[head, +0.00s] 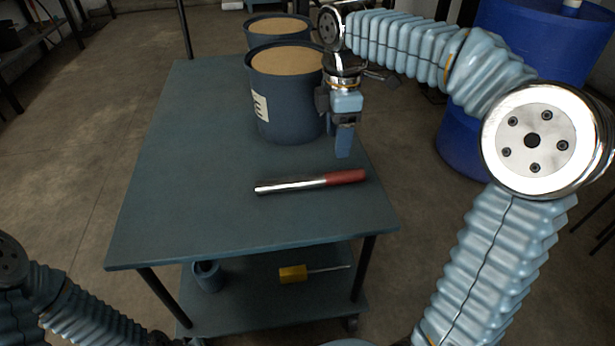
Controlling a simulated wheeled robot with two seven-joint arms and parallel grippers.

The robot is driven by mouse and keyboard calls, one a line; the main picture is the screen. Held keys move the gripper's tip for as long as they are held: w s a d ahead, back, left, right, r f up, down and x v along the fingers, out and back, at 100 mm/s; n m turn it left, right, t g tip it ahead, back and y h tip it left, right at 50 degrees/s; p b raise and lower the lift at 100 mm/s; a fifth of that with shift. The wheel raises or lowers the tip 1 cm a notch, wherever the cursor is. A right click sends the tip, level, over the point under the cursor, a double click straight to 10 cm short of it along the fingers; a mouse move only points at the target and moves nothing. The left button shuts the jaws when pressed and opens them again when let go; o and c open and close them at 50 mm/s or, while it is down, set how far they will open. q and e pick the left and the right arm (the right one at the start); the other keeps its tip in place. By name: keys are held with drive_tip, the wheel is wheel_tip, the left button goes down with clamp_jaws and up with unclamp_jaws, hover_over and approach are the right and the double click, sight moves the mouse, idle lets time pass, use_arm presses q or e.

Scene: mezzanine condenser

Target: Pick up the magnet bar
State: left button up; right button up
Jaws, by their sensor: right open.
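The magnet bar (305,183) lies flat on the blue table top (205,185), with a shiny metal rod to the left and a red handle to the right. My right gripper (343,150) points down above the red handle end, a little behind it in the picture, with nothing between its fingers. It is open and appears apart from the bar; its exact height is hard to tell. My left arm shows only at the lower left corner, and its gripper is not in view.
Two dark buckets filled with tan material (285,95) stand at the table's back, the nearer close beside my right gripper. The lower shelf (250,305) holds a small dark cup (207,277) and a yellow-handled tool (293,274). Blue drums (545,45) stand at the right. The table's left side is clear.

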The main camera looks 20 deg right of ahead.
sight(334, 173)
wheel_tip(334, 173, down, 10)
drive_tip(key=shift+a+f+b, duration=0.1)
drive_tip(key=shift+b, duration=0.5)
clamp_jaws()
